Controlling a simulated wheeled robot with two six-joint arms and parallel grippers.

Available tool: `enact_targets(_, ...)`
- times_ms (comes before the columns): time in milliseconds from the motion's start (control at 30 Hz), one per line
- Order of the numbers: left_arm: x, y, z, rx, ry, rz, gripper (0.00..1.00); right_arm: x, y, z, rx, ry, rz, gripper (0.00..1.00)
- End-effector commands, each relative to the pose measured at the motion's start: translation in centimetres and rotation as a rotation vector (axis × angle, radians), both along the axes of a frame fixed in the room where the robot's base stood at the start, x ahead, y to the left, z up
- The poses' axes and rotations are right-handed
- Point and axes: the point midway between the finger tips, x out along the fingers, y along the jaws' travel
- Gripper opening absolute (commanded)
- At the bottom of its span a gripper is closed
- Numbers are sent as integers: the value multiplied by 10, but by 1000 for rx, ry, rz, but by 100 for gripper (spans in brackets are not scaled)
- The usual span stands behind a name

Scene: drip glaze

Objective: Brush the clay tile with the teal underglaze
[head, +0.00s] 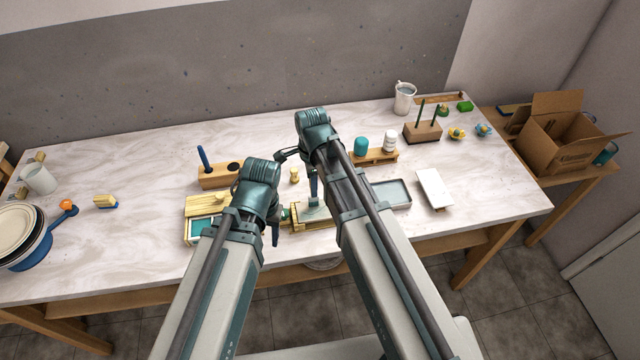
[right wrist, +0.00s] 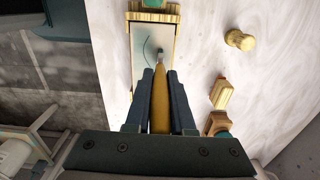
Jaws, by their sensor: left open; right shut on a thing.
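My right gripper (right wrist: 161,98) is shut on a brush (right wrist: 160,110) with a yellow-brown handle. The brush points at the clay tile (right wrist: 147,55), a pale grey slab in a wooden holder, and its tip is over or on it; I cannot tell if it touches. A thin dark curved line shows on the tile. In the head view the tile (head: 316,211) is partly hidden by my right gripper (head: 314,196). My left gripper (head: 276,238) is open, left of the holder. A teal patch (head: 201,228) lies in a wooden tray left of it; a teal jar (head: 361,146) stands behind right.
A wooden block with a blue-handled tool (head: 214,180) stands behind the left arm. A grey tray (head: 393,192) and a white slab (head: 434,188) lie to the right. A mug (head: 404,98) and a brush block (head: 423,132) stand at the back right.

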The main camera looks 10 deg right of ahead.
Motion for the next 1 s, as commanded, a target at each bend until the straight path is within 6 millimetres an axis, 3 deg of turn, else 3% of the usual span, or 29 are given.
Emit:
enact_targets(567,0,0,-1,0,0,0,50,0,6,-1,0,0,0,0)
enact_targets(1000,0,0,1,0,0,0,50,0,35,1,0,0,1,0)
